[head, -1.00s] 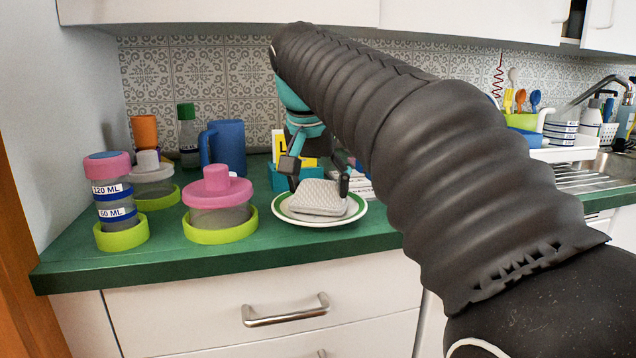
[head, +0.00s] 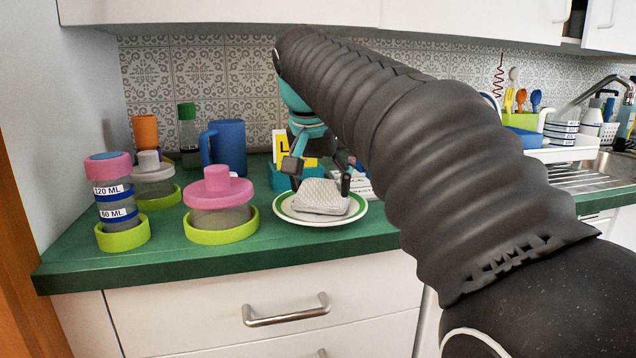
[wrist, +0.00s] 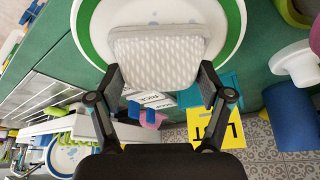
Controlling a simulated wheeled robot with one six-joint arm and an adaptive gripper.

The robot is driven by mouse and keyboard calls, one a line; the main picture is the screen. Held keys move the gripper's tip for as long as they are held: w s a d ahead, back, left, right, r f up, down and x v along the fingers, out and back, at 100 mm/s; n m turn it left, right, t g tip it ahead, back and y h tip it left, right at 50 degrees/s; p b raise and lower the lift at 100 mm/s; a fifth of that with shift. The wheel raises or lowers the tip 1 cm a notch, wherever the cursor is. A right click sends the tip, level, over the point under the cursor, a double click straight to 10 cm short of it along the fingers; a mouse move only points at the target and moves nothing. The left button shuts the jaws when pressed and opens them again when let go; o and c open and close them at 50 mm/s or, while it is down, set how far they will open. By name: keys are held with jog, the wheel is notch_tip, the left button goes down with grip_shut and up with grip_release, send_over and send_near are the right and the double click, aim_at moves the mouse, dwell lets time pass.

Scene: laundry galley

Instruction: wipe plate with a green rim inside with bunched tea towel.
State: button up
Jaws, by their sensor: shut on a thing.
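The plate with a green rim (head: 362,213) lies on the green counter, near its front edge. It also shows at the top of the wrist view (wrist: 90,22). The bunched tea towel (head: 321,197) is a pale grey, textured pad resting over the inside of the plate. In the wrist view the towel (wrist: 156,60) sits between my fingertips. In the wrist view my gripper (wrist: 160,85) hides none of the towel's middle. The plate's surface under the towel is hidden.
Pink-lidded jar (head: 218,207), labelled bottle (head: 112,200) and blue mug (head: 226,146) stand left of the plate. A teal box (head: 283,180) with a yellow card is behind it. A sink (head: 612,165) and dish rack lie right. Wall cabinets hang above.

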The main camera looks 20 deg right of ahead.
jog(key=shift+s+a, duration=0.45)
jog(key=shift+s, duration=0.3)
jog(key=shift+w+d, duration=0.1)
jog(key=shift+w, duration=0.05)
jog(key=shift+w+d+f, duration=0.1)
jog(key=shift+w+d, duration=0.25)
jog(key=shift+w, duration=0.25)
jog(key=shift+s+a, duration=0.45)
jog(key=shift+s, duration=0.3)
jog(key=shift+w, duration=0.1)
jog(key=shift+w+d, duration=0.45)
jog(key=shift+w, duration=0.25)
